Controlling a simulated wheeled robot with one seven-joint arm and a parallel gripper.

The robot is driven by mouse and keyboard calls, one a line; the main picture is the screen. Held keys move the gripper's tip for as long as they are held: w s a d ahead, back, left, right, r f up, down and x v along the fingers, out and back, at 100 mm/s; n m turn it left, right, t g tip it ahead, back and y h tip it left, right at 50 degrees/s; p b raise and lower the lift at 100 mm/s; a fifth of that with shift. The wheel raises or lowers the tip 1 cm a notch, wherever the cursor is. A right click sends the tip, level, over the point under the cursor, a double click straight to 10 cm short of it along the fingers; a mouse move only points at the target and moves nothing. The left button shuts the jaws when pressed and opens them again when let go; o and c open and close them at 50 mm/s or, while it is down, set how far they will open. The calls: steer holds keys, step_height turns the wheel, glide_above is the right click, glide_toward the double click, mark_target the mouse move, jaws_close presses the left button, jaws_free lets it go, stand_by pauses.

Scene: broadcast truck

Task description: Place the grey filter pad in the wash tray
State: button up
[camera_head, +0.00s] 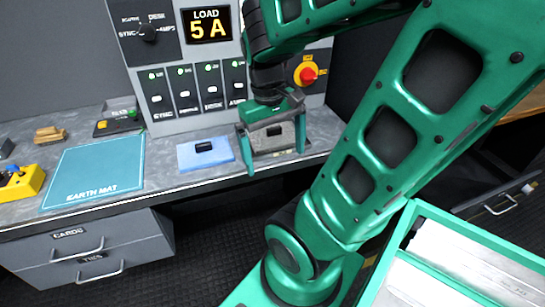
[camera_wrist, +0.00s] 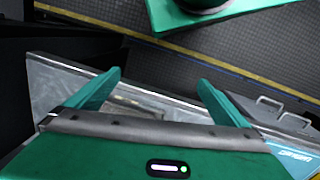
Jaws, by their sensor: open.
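My gripper (camera_head: 276,162) is open over the right part of the grey bench, its two green fingers spread apart and pointing down. In the wrist view my gripper (camera_wrist: 159,79) has nothing clearly held between its fingers. A grey filter pad cannot be made out for certain; my gripper hides part of the bench below it. No tray is clearly marked as the wash tray. A small light-blue pad or shallow tray (camera_head: 188,162) lies left of my gripper, with a small black block (camera_head: 204,146) on it.
A teal earth mat (camera_head: 95,172) lies on the left of the bench (camera_head: 172,187). A yellow object (camera_head: 22,184) sits at the far left. A control panel (camera_head: 180,62) with a red knob (camera_head: 308,75) stands behind. Grey drawers (camera_head: 85,250) are below.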

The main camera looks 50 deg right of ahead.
steer(key=shift+s+a+r+m+t+y, duration=0.2)
steer(key=shift+s+a+m+t, duration=0.1)
steer(key=shift+s+a+m, duration=0.2)
steer(key=shift+s+a+r+m+t+y, duration=0.15)
steer(key=shift+s+a+m+t, duration=0.15)
steer(key=shift+s+a+m, duration=0.15)
